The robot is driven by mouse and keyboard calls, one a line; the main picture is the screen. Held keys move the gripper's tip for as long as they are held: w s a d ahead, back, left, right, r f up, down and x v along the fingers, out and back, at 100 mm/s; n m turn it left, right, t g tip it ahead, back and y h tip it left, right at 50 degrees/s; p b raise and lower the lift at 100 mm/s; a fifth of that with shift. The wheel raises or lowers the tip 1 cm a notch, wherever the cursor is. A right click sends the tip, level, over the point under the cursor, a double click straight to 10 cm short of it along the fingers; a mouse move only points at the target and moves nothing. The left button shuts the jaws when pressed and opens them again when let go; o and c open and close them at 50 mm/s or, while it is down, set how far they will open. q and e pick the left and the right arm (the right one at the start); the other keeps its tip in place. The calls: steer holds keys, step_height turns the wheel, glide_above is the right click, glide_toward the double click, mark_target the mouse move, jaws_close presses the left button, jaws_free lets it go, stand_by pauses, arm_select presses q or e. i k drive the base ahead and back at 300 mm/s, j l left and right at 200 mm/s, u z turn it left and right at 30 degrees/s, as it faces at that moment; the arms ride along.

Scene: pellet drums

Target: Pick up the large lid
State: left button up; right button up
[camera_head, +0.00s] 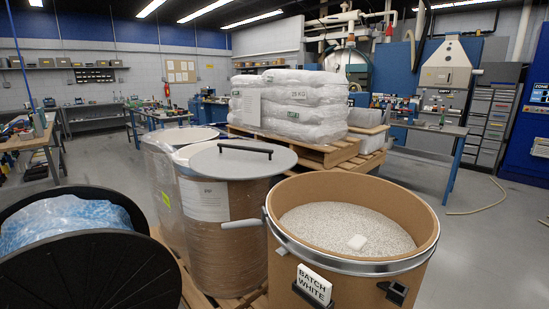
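A large round grey lid (212,160) with a black bar handle (245,149) lies on top of a brown fibre drum (237,245) in the middle. Neither of my grippers is in view.
A white scoop-like block (357,242) lies on the pellets. A "BATCH WHITE" sign (314,284) and a metal clamp ring with a lever (245,223) are on the open drum. Another drum (160,178) stands behind the lidded one. Stacked white bags (290,110) sit on pallets behind.

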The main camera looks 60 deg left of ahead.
mark_target(236, 160)
steer(key=u, duration=2.25)
